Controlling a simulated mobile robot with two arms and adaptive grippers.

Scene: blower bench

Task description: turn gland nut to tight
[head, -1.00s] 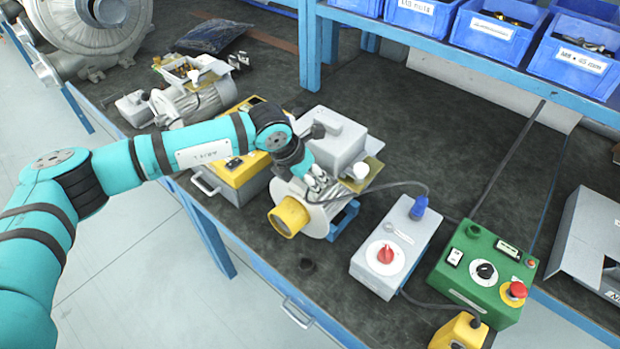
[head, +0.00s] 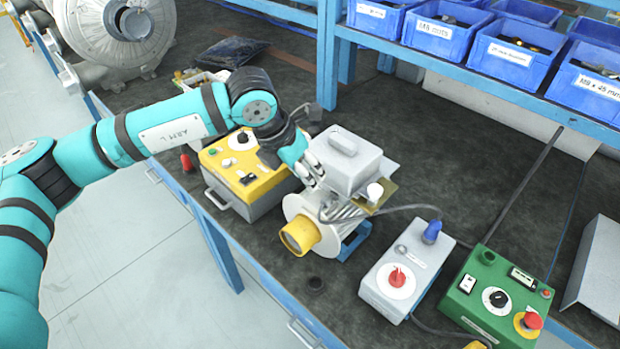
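The blower motor (head: 345,205) lies on the bench with a yellow cap (head: 300,236) at its near end and a grey terminal box (head: 350,160) on top. A small white cylinder (head: 375,192) stands on a brass-coloured plate (head: 385,205) beside the box. A grey cable (head: 405,207) leaves the motor's right side. I cannot make out for certain which part is the gland nut. My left gripper (head: 314,176) is at the near left side of the terminal box, above the motor body. Its fingers are small here, and whether they touch anything is unclear. My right gripper is not in view.
A yellow-topped control box (head: 235,165) stands left of the motor. A grey switch box (head: 395,285) with a red knob and a green control box (head: 490,300) stand to the right. Blue bins (head: 515,55) sit on the shelf behind. Open bench (head: 460,165) lies behind the motor.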

